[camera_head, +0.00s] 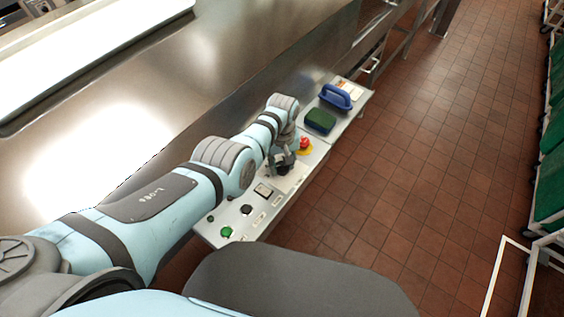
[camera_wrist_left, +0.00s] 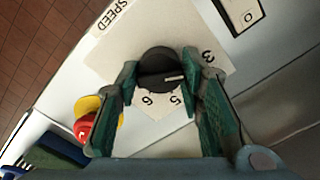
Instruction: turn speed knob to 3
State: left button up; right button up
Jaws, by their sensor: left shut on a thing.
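The speed knob (camera_wrist_left: 160,66) is round and black with a pale pointer line, on a pale plate marked SPEED (camera_wrist_left: 112,17). In the left wrist view the pointer aims right, between the 3 (camera_wrist_left: 208,57) and the 5 (camera_wrist_left: 174,99); the mark between them is hidden behind a finger. My left gripper (camera_wrist_left: 163,84) is shut on the knob, with one green-padded finger on each side. In the head view the left gripper (camera_head: 283,165) is over the control panel (camera_head: 238,222) and mostly covers the knob. My right gripper is not in view.
A red stop button (camera_head: 305,143) on a yellow base sits just beyond the knob. A rocker switch (camera_head: 263,190), a black button (camera_head: 247,209) and a green button (camera_head: 226,231) are on the near side. A green pad (camera_head: 320,121) and blue-handled item (camera_head: 336,97) lie at the far end.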

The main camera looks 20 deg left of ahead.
aim_at(282, 164)
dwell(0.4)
pick_arm(q)
jog(key=o, duration=1.1)
jog(key=shift+o, duration=0.2)
notch_tip(282, 164, up, 12)
jog(key=shift+a+f, duration=0.1)
